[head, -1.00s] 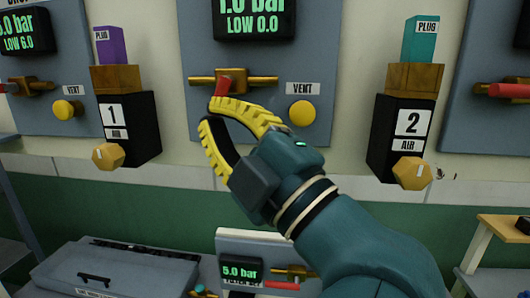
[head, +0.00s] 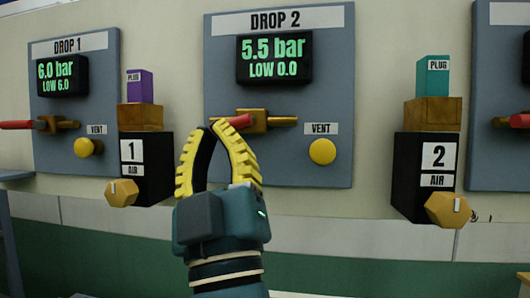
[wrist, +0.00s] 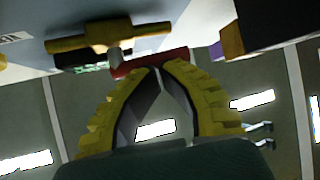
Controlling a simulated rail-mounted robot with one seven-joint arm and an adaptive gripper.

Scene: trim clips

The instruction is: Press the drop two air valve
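The drop two air valve is a brass valve body (head: 262,120) with a red handle (head: 238,121), below the DROP 2 display (head: 274,58) reading 5.5 bar, LOW 0.0. The handle points left along the brass pipe. My gripper (head: 212,127) has yellow ribbed fingers with the tips together, just left of and below the handle, with nothing seen between them. In the wrist view, the gripper tips (wrist: 160,69) meet at the red handle (wrist: 150,63), close to or touching it. The brass valve (wrist: 100,38) shows beyond.
A yellow VENT knob (head: 322,151) sits right of the valve. Black boxes 1 (head: 155,165) and 2 (head: 410,180), with gold AIR knobs, stand on either side. The DROP 1 panel (head: 105,75) is at left, its display reading 6.0 bar.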

